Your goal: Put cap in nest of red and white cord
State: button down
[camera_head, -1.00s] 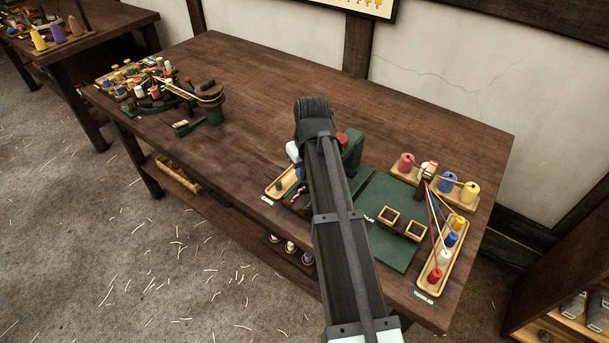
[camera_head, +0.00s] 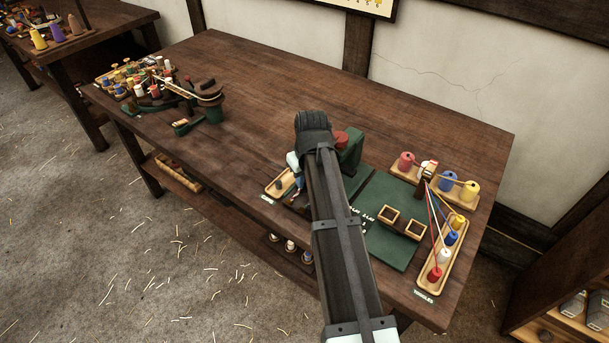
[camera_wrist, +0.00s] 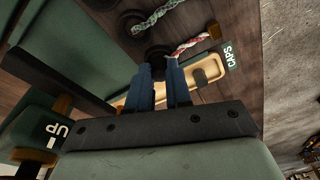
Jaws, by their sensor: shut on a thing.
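My gripper (camera_wrist: 165,85), with blue fingers, is shut on a dark round cap (camera_wrist: 158,56) at its tips in the wrist view. A red and white cord (camera_wrist: 192,44) lies just beyond the cap. A second twisted cord with green in it (camera_wrist: 158,14) lies farther up. Dark round pieces (camera_wrist: 131,20) sit near the cords; the cap may cover another. I cannot tell whether the cap touches anything below. The tray labelled CAPS (camera_wrist: 209,72) is beside and behind the fingers. In the head view my arm hides most of the gripper; a blue finger (camera_head: 298,180) shows.
A green block (camera_head: 352,150) stands close by. A tray of spools with strung threads (camera_head: 433,277) is farther right. The table's middle left is bare.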

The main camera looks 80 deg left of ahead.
jog(key=c, duration=1)
grip_release()
jog(key=shift+c, duration=0.2)
jog(key=shift+r, duration=0.15)
notch_tip(320, 180, up, 13)
jog(key=d, duration=0.1)
jog(key=shift+w+d, duration=0.35)
